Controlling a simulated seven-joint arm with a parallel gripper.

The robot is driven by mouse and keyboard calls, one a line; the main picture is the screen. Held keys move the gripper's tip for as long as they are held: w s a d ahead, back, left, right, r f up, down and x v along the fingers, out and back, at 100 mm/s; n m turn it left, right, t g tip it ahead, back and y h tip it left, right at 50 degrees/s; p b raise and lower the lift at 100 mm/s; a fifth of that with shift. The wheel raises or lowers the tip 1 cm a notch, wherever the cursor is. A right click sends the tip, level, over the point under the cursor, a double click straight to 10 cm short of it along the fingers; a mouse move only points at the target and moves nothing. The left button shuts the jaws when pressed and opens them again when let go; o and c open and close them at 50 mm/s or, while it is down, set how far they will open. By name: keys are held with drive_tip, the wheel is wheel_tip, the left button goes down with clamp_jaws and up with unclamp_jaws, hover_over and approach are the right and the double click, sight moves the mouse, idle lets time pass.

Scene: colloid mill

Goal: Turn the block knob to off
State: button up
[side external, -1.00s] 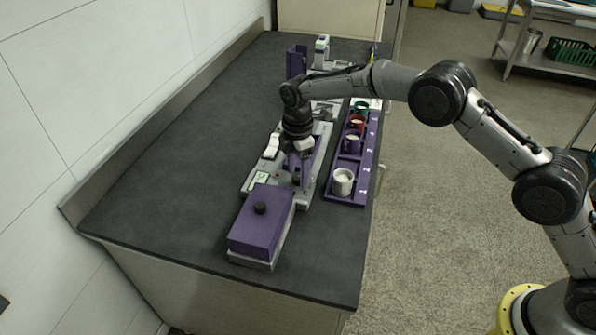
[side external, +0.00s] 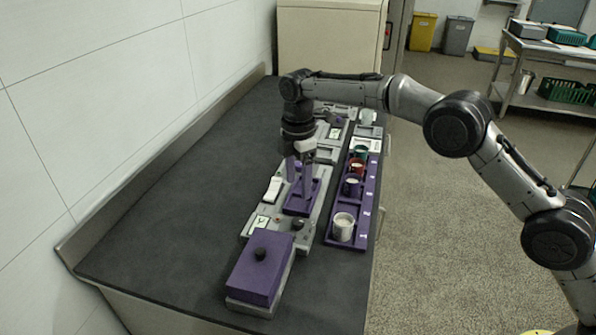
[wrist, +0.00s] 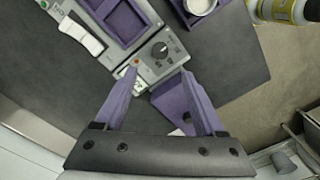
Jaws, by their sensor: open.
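A round dark knob (side external: 298,224) sits on the near end of the grey instrument, beside a small display (side external: 262,223) and a red button. In the wrist view the knob (wrist: 160,50) has a light pointer line and a printed dial around it; the dial's lettering is too small to read. The display (wrist: 128,73) and an orange-red light show to its left. My gripper (side external: 299,192) is open and empty, above the instrument's purple tray in the side view. In the wrist view my fingers (wrist: 158,75) are spread, with the knob beyond the tips and apart from them.
A purple box (side external: 252,275) with a black knob on its lid stands at the near end. A purple rack (side external: 334,238) on the right holds several cups. A white rocker-like lever (side external: 272,189) is on the instrument's left. The dark counter (side external: 180,210) is clear at left.

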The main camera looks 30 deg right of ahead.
drive_tip(key=shift+r, duration=1.3)
drive_tip(key=shift+d, duration=0.1)
